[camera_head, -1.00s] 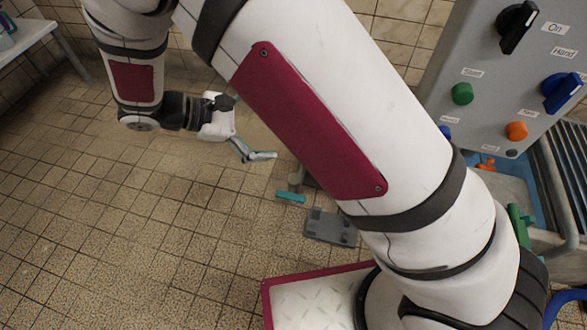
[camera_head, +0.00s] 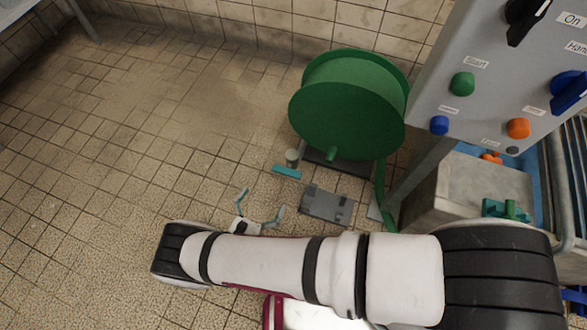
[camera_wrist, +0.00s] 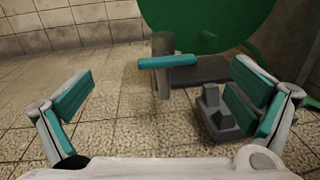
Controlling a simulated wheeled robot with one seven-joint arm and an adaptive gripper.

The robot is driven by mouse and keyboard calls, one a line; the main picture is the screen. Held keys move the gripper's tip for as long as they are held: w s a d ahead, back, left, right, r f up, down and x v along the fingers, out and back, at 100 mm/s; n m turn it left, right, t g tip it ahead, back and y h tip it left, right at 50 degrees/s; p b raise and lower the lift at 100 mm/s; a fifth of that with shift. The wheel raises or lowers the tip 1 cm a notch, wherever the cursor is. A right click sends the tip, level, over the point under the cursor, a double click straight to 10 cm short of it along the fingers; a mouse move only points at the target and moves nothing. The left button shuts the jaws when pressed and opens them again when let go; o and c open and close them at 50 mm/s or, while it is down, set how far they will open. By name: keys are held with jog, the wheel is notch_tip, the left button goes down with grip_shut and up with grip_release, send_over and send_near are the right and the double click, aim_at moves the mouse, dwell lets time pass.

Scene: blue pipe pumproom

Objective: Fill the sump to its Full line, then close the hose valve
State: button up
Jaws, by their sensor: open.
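The valve with a teal lever handle (camera_head: 287,171) on a short grey post stands on the floor beside the green hose reel. I take it as the hose valve. In the wrist view the teal handle (camera_wrist: 167,61) lies nearly level across the post, straight ahead between my fingers. My gripper (camera_head: 262,200) is open and empty, low over the floor on the near side of the valve and apart from it. Its teal-padded fingers frame the wrist view (camera_wrist: 165,85). I cannot make out a sump level or a Full line.
The green hose reel (camera_head: 348,105) stands behind the valve. A grey floor block (camera_head: 327,204) lies close to the gripper's right. A grey control panel (camera_head: 480,90) with knobs and coloured buttons stands at right, near a concrete block (camera_head: 480,185). The left floor is clear.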

aim_at(286, 175)
notch_tip(286, 175, down, 4)
jog(key=s+d+n+t+y, duration=0.1)
jog(key=d+n+y, duration=0.1)
jog(key=b+x, duration=0.1)
jog(key=x, duration=0.8)
jog(key=b+x, duration=0.1)
jog(key=x, duration=0.3)
jog(key=shift+w+d+r+b, duration=0.15)
jog(key=shift+d+r+b, duration=0.1)
jog(key=shift+d+b, duration=0.1)
jog(key=c, duration=1)
